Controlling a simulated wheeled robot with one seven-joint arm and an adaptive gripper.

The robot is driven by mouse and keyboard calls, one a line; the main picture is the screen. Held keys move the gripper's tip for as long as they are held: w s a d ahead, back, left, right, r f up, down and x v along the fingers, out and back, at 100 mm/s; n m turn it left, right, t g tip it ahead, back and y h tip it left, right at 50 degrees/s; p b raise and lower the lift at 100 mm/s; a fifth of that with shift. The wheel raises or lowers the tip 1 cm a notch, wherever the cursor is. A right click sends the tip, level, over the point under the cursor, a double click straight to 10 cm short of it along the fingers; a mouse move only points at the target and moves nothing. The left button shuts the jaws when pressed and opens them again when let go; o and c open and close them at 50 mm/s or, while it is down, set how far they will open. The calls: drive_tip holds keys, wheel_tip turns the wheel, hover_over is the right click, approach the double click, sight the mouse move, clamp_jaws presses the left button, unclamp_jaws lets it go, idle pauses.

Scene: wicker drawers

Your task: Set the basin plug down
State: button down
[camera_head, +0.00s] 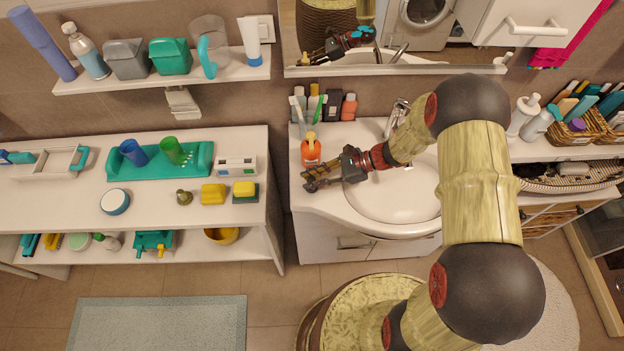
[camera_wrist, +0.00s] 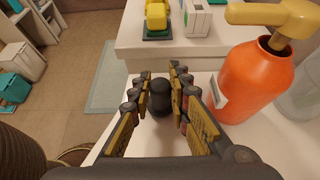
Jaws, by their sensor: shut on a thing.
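My gripper (camera_head: 318,179) is over the left part of the white washbasin counter, left of the basin (camera_head: 392,203). In the wrist view, my gripper (camera_wrist: 160,88) is shut on a small dark, rounded basin plug (camera_wrist: 161,98), which sits between the two fingers. The plug is close over the white counter top (camera_wrist: 205,80); I cannot tell whether it touches it. In the head view the plug is hidden by or blends with the dark fingers.
An orange soap dispenser (camera_head: 311,151) stands right beside my gripper; it also shows in the wrist view (camera_wrist: 256,80). Several bottles and a toothbrush cup stand behind it. A white shelf unit (camera_head: 150,230) with sponges and cups is across a gap to the left.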

drive_tip(key=shift+f, duration=0.15)
drive_tip(key=c, duration=1.7)
unclamp_jaws()
drive_tip(key=shift+d+r, duration=0.15)
drive_tip(key=shift+r, duration=0.15)
drive_tip(key=p+v, duration=0.1)
drive_tip(key=v, duration=1.1)
drive_tip(key=s+d+r+n+t+h, duration=0.1)
drive_tip(key=s+r+n+h, duration=0.3)
drive_tip(key=r, duration=0.5)
drive_tip(key=s+d+r+n+t+h, duration=0.1)
drive_tip(key=s+r+n+h, duration=0.3)
drive_tip(key=s+r+n, duration=0.4)
drive_tip(key=s+d+r+n+t+h, duration=0.1)
drive_tip(key=s+r+n+t+h, duration=0.2)
drive_tip(key=s+r+n, duration=0.3)
drive_tip(key=shift+s+d+r+h, duration=0.1)
drive_tip(key=shift+s+r+h, duration=0.1)
drive_tip(key=shift+r, duration=0.7)
drive_tip(key=shift+s+d+r+h, duration=0.1)
drive_tip(key=shift+s+r+h, duration=0.1)
drive_tip(key=shift+r, duration=0.75)
drive_tip(key=shift+s+r+h, duration=0.2)
drive_tip(key=shift+r, duration=0.7)
